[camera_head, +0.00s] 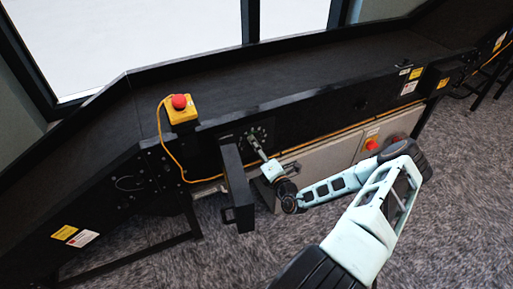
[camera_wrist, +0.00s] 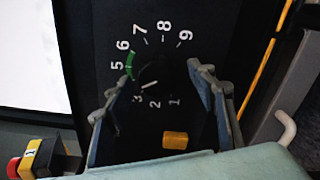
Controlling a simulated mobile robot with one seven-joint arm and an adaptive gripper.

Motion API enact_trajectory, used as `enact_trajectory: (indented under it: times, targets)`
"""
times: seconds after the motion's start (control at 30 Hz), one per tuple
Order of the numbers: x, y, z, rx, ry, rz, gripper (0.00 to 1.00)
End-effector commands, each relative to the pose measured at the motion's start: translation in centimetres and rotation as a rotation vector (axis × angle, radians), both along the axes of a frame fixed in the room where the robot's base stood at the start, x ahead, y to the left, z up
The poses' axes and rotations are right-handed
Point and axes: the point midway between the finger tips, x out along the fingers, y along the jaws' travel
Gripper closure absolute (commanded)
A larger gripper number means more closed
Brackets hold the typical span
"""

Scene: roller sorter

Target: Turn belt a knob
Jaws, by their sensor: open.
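The black belt knob (camera_wrist: 153,76) sits at the middle of a dark dial panel with white numbers and a green arc near 5 and 6. A short white mark shows on its lower left side, toward the 3. The 4 is not visible. My gripper (camera_wrist: 161,80) is open, with one finger to the left and one to the right of the knob; I cannot tell whether they touch it. In the head view my gripper (camera_head: 256,147) is at the dial panel (camera_head: 262,131) on the conveyor's side, and the knob is hard to make out there.
A yellow box with a red emergency button (camera_head: 180,104) stands on the conveyor rail (camera_head: 210,120) to the left. A black bracket (camera_head: 236,185) juts out close to my gripper's left. A yellow cable runs along the frame. A yellow block (camera_wrist: 175,140) lies below the dial.

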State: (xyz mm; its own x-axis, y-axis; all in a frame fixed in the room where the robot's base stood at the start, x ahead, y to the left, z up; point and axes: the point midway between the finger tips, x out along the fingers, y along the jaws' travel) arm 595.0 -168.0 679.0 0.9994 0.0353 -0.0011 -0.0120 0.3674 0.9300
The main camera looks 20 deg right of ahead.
Motion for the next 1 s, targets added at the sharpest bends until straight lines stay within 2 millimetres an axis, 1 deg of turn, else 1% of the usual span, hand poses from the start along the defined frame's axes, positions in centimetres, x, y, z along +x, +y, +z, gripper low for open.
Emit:
enact_trajectory:
  times: [0.07,0.17,0.27,0.5,0.63,0.7,0.8,1.0]
  targets:
    - [-0.2,-0.1,0.0,0.0,0.0,-0.001,0.48]
    - [-1.2,-0.1,0.0,0.001,0.001,-0.001,0.48]
    - [-2.9,-0.2,0.0,0.002,0.002,-0.002,0.48]
    - [-8.1,-0.4,0.0,0.0,0.002,-0.002,0.48]
    - [-10.3,-0.4,0.0,0.0,0.002,-0.001,0.48]
    - [-11.1,-0.4,0.0,0.001,0.002,-0.001,0.48]
    - [-11.8,-0.4,0.0,0.0,0.0,0.0,0.48]
    - [-12.0,-0.4,0.0,0.0,0.0,0.0,0.48]
